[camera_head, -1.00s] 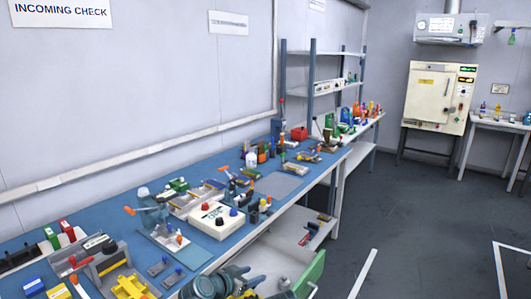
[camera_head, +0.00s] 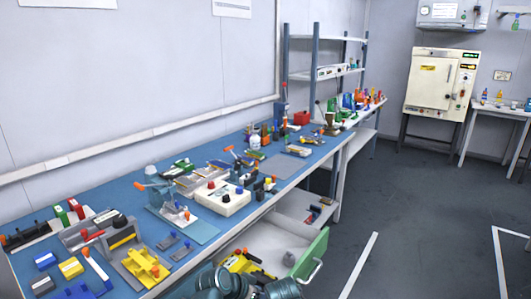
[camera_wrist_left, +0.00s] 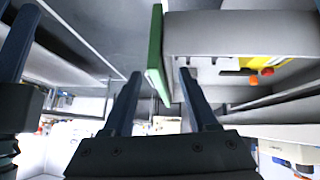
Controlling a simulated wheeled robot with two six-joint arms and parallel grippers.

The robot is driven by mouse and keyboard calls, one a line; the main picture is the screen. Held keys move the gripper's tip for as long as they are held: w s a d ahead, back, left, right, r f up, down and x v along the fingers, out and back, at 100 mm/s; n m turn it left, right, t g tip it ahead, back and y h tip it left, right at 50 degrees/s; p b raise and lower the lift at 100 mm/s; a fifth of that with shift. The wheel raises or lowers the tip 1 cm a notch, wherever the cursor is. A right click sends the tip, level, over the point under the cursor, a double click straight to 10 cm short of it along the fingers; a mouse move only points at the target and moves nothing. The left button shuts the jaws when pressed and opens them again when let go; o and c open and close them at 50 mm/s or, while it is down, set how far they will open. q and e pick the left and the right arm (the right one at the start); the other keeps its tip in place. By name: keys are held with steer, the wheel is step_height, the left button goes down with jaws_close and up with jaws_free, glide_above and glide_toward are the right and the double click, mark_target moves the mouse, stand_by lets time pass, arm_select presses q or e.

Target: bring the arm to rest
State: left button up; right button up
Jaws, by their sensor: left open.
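My left gripper (camera_wrist_left: 160,74) shows in its wrist view with its two dark fingers apart and nothing between them. Its fingertips point toward an open drawer with a green front (camera_wrist_left: 155,50); I cannot tell how close they are. A dark finger-like part, apparently my right gripper (camera_wrist_left: 18,45), stands at the left edge of that view, cut off by the frame. In the head view only teal and dark arm links of mine show at the bottom centre, in front of the drawer (camera_head: 312,257). No gripper jaws are clear there.
The blue bench (camera_head: 130,190) is crowded with fixtures, including a white box with knobs (camera_head: 222,198) and a yellow fixture (camera_head: 142,268). The open drawer juts out from the bench and holds a yellow item (camera_head: 243,262). Grey floor (camera_head: 420,200) at the right is clear.

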arm_select(q)
steer(key=s+a+f+n+g+y+b, duration=0.2)
steer(key=s+a+f+g+y+b, duration=0.15)
steer(key=s+f, duration=0.35)
steer(key=s+a+f+n+g+y+b, duration=0.1)
steer(key=s+a+f+g+y+b, duration=0.2)
steer(key=s+f, duration=0.35)
step_height(320, 180, up, 28)
steer(key=d+p, duration=0.1)
steer(key=p, duration=2.6)
steer(key=shift+d+y, duration=0.25)
steer(key=shift+y, duration=0.2)
steer(key=shift+s+t, duration=0.1)
steer(key=shift+t, duration=0.15)
